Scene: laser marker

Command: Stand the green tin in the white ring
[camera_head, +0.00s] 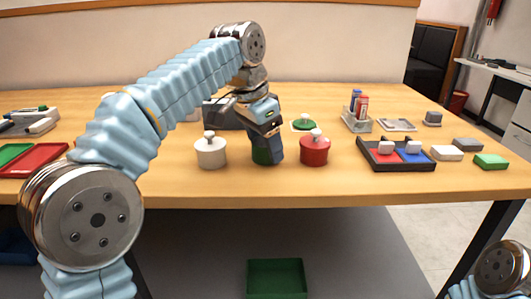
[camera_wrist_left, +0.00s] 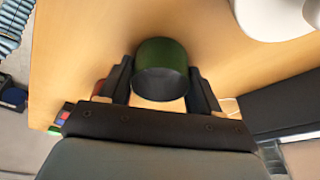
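The green tin (camera_head: 262,156) is partly hidden behind my left gripper (camera_head: 268,148) in the head view. In the left wrist view, the green tin (camera_wrist_left: 160,55) lies between the two dark fingers of my left gripper (camera_wrist_left: 160,75). Both fingers appear to touch its sides, and its dark round end faces the camera. It is at or very near the table surface; I cannot tell if there is a gap. A green disc with a pale knob (camera_head: 303,124) lies on a white patch behind it; I cannot tell whether this patch is the white ring. My right gripper is out of view.
A white tin (camera_head: 210,153) stands to the left and a red tin (camera_head: 314,152) to the right, both close. A black tray (camera_head: 372,164) with red and blue pieces is further right. Holders and small blocks fill the right side. A green bin (camera_head: 276,279) is below the table.

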